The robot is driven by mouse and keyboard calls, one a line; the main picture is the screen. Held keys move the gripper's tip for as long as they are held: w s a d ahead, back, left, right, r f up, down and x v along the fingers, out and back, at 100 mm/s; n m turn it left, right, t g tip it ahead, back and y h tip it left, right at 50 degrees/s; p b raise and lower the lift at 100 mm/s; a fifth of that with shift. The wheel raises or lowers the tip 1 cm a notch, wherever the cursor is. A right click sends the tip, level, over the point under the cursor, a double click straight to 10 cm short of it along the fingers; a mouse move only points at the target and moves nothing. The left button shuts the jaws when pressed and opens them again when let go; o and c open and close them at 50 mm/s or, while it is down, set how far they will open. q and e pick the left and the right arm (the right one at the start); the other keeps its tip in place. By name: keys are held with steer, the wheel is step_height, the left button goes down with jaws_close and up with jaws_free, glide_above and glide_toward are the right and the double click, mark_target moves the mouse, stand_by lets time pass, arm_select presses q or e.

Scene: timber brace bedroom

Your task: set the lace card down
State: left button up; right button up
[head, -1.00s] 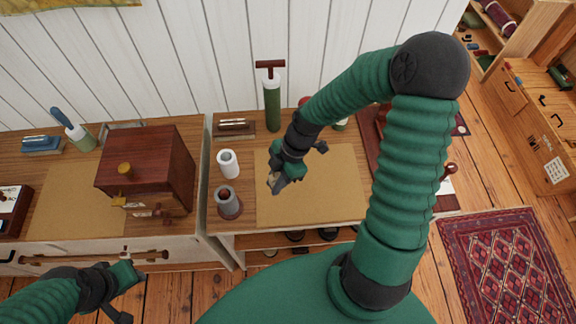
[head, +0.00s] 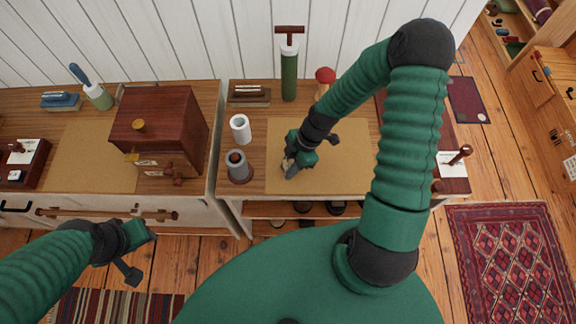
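My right gripper (head: 291,168) is low over the left part of the tan mat (head: 340,170) on the right-hand bench. A small pale piece shows at its fingers, but I cannot tell whether it is the lace card or whether the fingers are shut on it. The gripper's own body hides much of that spot. I cannot make out the lace card for certain anywhere else. My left gripper (head: 142,254) is at the lower left, in front of the left cabinet, with its fingers spread apart and nothing between them.
A grey cylinder on a dark base (head: 238,168) and a white roll (head: 240,129) stand just left of the mat. A green bottle-like tool (head: 289,75) stands behind. A dark red wooden box (head: 160,122) sits on the left bench. The mat's right part is partly hidden by my arm.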

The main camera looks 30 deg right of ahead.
steer(key=shift+o, duration=0.3)
steer(key=shift+w+d, duration=0.15)
steer(key=shift+d, duration=0.15)
steer(key=shift+r, duration=0.3)
steer(key=w+p+v, duration=0.1)
steer(key=v, duration=1)
steer(key=s+a+r+m+t+h, duration=0.2)
steer(key=s+a+r+m+h, duration=0.2)
steer(key=m, duration=1.2)
steer(key=a+r, duration=0.1)
steer(key=a, duration=0.1)
steer(key=shift+s+a+r, duration=0.35)
steer(key=shift+a+r, duration=0.05)
steer(key=shift+c, duration=0.5)
